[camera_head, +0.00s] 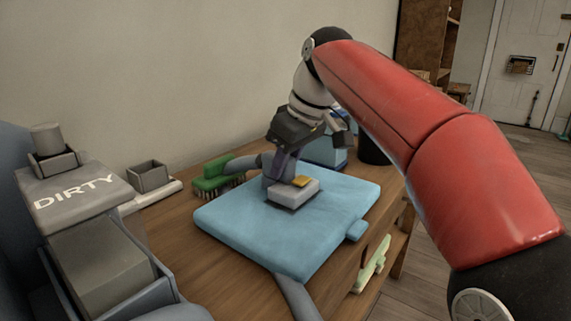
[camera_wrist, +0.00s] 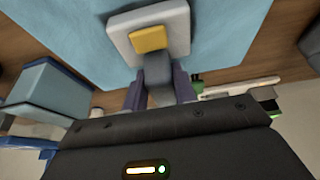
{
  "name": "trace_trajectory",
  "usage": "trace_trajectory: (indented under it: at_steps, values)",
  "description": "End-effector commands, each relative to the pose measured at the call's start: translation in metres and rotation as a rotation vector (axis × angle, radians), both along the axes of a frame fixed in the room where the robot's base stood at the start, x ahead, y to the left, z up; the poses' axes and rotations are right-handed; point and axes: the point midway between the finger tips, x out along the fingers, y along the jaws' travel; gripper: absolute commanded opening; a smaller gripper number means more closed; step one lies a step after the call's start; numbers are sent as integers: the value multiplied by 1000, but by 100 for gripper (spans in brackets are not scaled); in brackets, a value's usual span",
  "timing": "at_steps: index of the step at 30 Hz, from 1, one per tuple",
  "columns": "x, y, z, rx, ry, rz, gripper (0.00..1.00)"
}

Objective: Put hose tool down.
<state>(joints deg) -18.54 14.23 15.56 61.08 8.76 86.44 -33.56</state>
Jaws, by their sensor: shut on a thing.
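The hose tool (camera_head: 291,195) has a flat white head with a yellow block on it and a grey neck. It is over the middle of the light blue pad (camera_head: 250,232), at or just above its surface; I cannot tell whether it touches. My gripper (camera_head: 276,170) points down and is shut on the tool's grey neck. In the wrist view the hose tool (camera_wrist: 119,38) reaches out from between the fingers of my gripper (camera_wrist: 160,90), with the blue pad (camera_wrist: 235,30) behind it. The fingers hide part of the neck.
A green brush (camera_head: 212,178) lies at the pad's back left. A blue box (camera_head: 322,150) and a dark cylinder (camera_head: 374,148) stand behind. A grey unit marked DIRTY (camera_head: 75,192) and a small open grey box (camera_head: 149,176) are at left. The wooden table (camera_head: 170,235) has bare room left of the pad.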

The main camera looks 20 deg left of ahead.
Motion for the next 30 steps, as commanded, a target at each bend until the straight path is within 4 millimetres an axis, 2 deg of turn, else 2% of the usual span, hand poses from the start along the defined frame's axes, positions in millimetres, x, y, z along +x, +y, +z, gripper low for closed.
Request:
trace_trajectory:
  at_steps: [2,3,7,15,19,23,30]
  values:
    - [0,0,-3,1,0,0,9]
    - [0,0,-3,0,0,0,31]
    - [0,0,-2,0,0,0,48]
    - [0,0,-2,0,0,0,49]
    - [-1,-2,7,0,0,0,49]
    - [-3,-9,28,1,-2,-2,49]
    - [-11,-27,78,2,-2,0,49]
